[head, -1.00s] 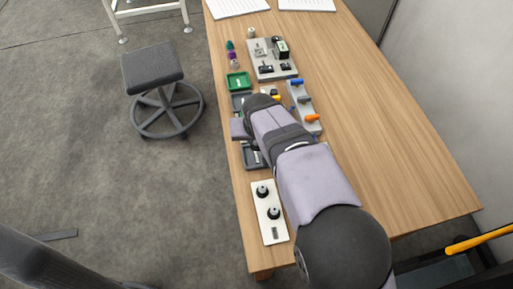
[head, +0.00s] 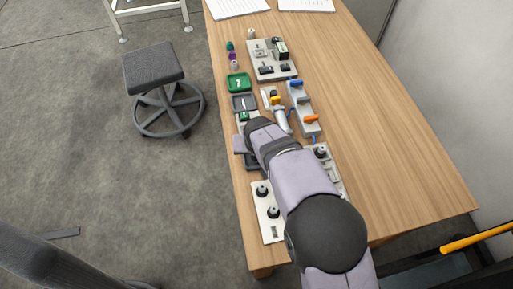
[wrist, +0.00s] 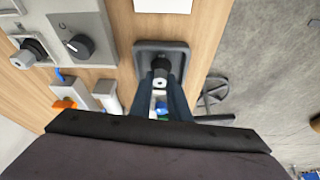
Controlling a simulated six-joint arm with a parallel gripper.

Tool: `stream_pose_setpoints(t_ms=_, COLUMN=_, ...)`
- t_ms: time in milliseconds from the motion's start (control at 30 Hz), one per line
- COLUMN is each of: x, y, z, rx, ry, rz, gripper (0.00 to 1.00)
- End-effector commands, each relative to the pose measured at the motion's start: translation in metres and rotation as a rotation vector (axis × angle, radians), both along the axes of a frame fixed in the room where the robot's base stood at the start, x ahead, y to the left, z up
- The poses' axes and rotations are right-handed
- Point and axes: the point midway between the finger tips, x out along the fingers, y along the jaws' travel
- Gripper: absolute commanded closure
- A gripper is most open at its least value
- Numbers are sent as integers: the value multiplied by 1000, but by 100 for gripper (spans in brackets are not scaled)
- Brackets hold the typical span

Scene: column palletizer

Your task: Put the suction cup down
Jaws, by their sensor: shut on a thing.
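The suction cup (wrist: 161,67) has a black round end and a pale metal fitting. In the wrist view it sits between the fingers of my gripper (wrist: 161,83), which is shut on it. A dark grey shallow tray (wrist: 143,50) lies beneath, with the cup in front of its middle. I cannot tell whether the cup touches the tray floor. In the head view my arm hides the fingertips and the cup. Part of a dark tray (head: 249,161) shows beside my arm there.
A green tray (head: 239,91) and a grey tray (head: 233,103) stand farther along the left table edge. A plate with black knobs (head: 268,228) lies nearer. A block with blue and orange levers (head: 302,108) stands right of the trays. The table's right side (head: 390,150) is clear.

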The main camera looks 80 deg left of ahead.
Motion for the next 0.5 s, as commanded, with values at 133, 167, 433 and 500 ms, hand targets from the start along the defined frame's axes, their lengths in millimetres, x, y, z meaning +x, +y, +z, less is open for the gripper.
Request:
stream_pose_setpoints(t_ms=133, x=0, y=0, z=-3, rx=0, ry=0, rz=0, gripper=100)
stream_pose_setpoints(t_ms=167, x=0, y=0, z=-4, rx=0, ry=0, rz=0, gripper=100)
stream_pose_setpoints(t_ms=433, x=0, y=0, z=-3, rx=0, ry=0, rz=0, gripper=65)
stream_pose_setpoints(t_ms=500, x=0, y=0, z=-3, rx=0, ry=0, rz=0, gripper=65)
